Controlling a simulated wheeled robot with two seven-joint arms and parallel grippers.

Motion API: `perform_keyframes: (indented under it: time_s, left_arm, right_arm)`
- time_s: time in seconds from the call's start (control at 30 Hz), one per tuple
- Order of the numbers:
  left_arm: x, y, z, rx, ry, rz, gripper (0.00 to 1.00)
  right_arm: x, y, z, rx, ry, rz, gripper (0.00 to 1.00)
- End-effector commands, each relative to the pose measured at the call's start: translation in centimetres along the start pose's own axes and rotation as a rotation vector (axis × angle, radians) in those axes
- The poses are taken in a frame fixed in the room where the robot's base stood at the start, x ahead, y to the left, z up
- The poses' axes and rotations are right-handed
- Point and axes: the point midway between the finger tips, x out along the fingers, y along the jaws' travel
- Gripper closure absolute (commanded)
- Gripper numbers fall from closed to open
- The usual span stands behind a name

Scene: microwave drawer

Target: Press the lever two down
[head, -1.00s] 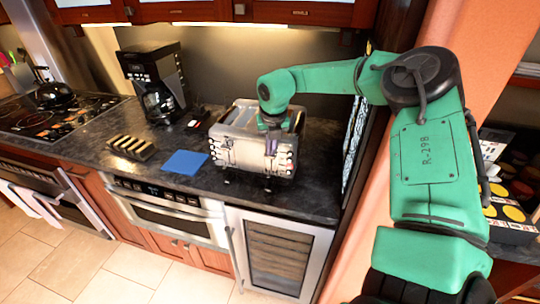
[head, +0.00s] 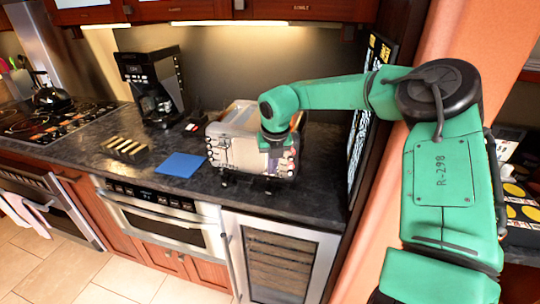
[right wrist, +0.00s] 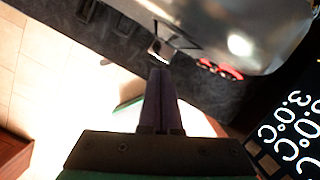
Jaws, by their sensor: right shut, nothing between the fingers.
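The silver toaster (head: 234,150) stands on the dark counter, with a column of small knobs (head: 293,153) at the right of its front. My right gripper (head: 275,163) is in front of the toaster's right part, fingers pointing down, and covers part of that face. In the right wrist view its two purple fingers (right wrist: 159,85) lie together with nothing between them. The toaster's shiny body (right wrist: 235,35) fills the top there, with red-ringed knobs (right wrist: 220,68) to the right of the fingertips. A small dark part (right wrist: 160,48) lies just beyond the tips; I cannot tell whether they touch it. My left gripper is out of view.
A coffee maker (head: 150,85) stands at the back left. A blue square (head: 181,166) and a slotted block (head: 125,147) lie on the counter left of the toaster. A dark panel (head: 368,110) and an orange wall (head: 425,60) bound the right side.

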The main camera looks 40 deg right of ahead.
Motion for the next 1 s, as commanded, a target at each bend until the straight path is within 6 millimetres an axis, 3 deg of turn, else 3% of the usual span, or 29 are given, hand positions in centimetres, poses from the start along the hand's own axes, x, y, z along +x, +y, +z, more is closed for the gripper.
perform_keyframes:
  time_s: [0.47, 1.0]
  left_arm:
    - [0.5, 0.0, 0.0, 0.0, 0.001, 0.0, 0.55]
    - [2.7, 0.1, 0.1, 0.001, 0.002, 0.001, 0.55]
  right_arm:
    - [-1.4, 0.1, -0.6, 0.001, -0.004, 0.001, 1.0]
    - [-13.5, 0.0, -0.7, 0.002, -0.005, 0.0, 1.0]
